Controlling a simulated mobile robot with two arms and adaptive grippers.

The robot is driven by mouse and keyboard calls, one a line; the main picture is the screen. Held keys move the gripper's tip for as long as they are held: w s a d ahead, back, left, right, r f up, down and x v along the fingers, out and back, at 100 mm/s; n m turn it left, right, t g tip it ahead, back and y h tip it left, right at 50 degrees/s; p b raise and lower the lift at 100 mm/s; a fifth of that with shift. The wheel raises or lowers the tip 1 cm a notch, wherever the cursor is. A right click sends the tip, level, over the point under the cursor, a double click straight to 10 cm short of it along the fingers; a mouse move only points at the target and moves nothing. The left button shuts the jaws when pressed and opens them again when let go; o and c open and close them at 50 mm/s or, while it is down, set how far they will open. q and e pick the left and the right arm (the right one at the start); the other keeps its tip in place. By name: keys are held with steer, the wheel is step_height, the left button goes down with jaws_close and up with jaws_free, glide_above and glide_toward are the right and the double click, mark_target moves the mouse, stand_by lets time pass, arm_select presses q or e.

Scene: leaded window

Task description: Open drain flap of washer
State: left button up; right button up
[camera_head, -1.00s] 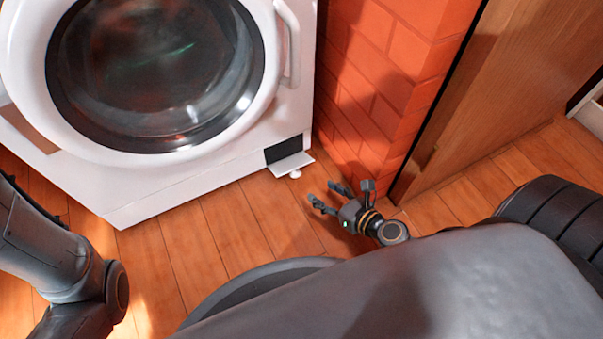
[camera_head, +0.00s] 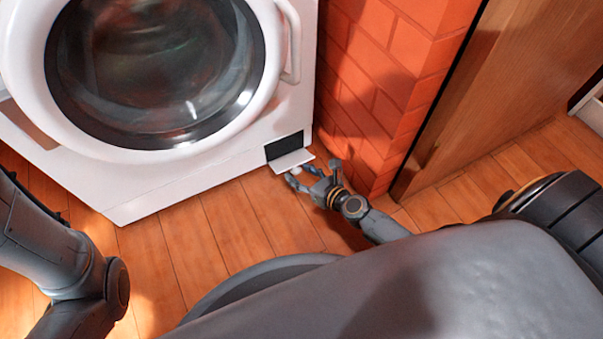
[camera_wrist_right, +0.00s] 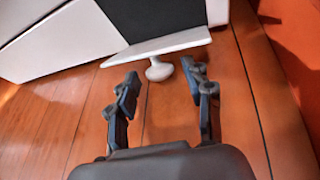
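The white washer (camera_head: 190,172) stands at the upper left in the head view. Its drain flap (camera_head: 293,160) at the lower right corner is folded down and outward, below a dark opening (camera_head: 284,146). In the right wrist view the flap (camera_wrist_right: 165,45) shows as a white plate with a round knob (camera_wrist_right: 159,70) below it. My right gripper (camera_head: 302,178) is at the flap's front edge. Its fingers (camera_wrist_right: 160,88) are open, apart on either side of the knob and a little short of it. Of my left arm only links show; its gripper is out of view.
A red brick wall (camera_head: 385,80) rises just right of the washer, close to my right gripper. A wooden panel (camera_head: 500,90) stands further right. The wooden floor (camera_head: 215,225) in front of the washer is clear.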

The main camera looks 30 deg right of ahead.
jaws_close()
steer(key=shift+s+f+b, duration=0.15)
steer(key=shift+f+b, duration=0.4)
steer(key=shift+f, duration=0.05)
steer(key=shift+o, duration=0.5)
jaws_free()
steer(key=shift+f, duration=0.1)
steer(key=shift+o, duration=0.7)
steer(key=v, duration=1.2)
